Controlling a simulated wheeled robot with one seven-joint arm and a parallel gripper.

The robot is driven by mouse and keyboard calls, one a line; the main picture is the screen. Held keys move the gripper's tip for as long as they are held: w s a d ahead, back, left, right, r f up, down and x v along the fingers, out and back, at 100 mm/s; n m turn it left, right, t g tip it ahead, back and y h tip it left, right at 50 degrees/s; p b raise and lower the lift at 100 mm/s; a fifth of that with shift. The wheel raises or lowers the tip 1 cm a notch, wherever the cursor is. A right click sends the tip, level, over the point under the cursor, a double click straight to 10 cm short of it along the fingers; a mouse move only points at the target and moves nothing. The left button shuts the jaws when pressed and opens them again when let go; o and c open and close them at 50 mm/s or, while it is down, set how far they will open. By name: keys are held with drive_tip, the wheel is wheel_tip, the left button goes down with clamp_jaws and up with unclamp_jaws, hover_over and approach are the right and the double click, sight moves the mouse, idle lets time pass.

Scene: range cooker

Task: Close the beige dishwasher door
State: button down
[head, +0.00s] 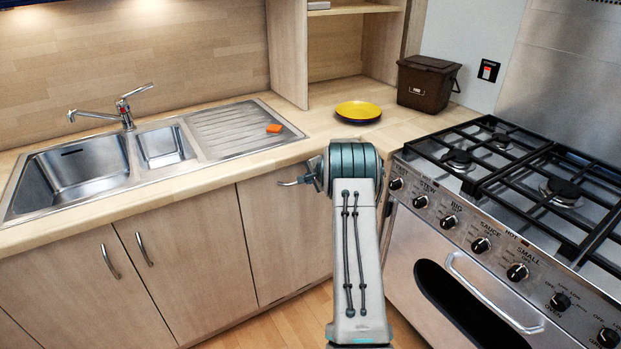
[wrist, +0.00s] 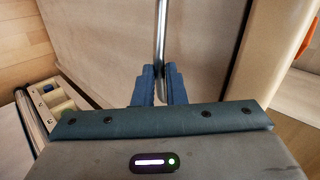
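In the wrist view a metal bar handle (wrist: 161,40) runs along a pale beige door panel (wrist: 100,45). The two blue fingers of my gripper (wrist: 160,86) are one on each side of this bar, close against it. In the head view the lower beige front (head: 287,240) at the corner is partly covered by my arm. My gripper is mostly hidden behind the arm there. I cannot tell from the head view which front is the dishwasher door, or how far any door stands open.
A sink (head: 75,180) is set in the worktop at left, above beige doors with curved handles. A yellow plate (head: 358,110) and a dark brown bin (head: 425,84) stand at the back. The range cooker (head: 480,260) is close on the right. Some wooden floor (head: 305,318) shows below.

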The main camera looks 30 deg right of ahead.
drive_tip(key=shift+w+a+r, duration=0.2)
drive_tip(key=shift+w+r, duration=0.3)
drive_tip(key=shift+w, duration=0.2)
drive_tip(key=shift+w+a+r, duration=0.15)
drive_tip(key=shift+w+r, duration=0.35)
drive_tip(key=shift+w, duration=0.15)
drive_tip(key=c, duration=1.5)
unclamp_jaws()
drive_tip(key=shift+a, duration=0.1)
drive_tip(key=shift+d, duration=0.2)
drive_tip(key=b, duration=0.2)
approach(301, 171)
drive_tip(key=s+r, duration=0.2)
drive_tip(key=s, duration=0.4)
drive_tip(key=shift+s+d+r, duration=0.3)
drive_tip(key=shift+s+d, duration=0.1)
drive_tip(key=shift+s, duration=0.05)
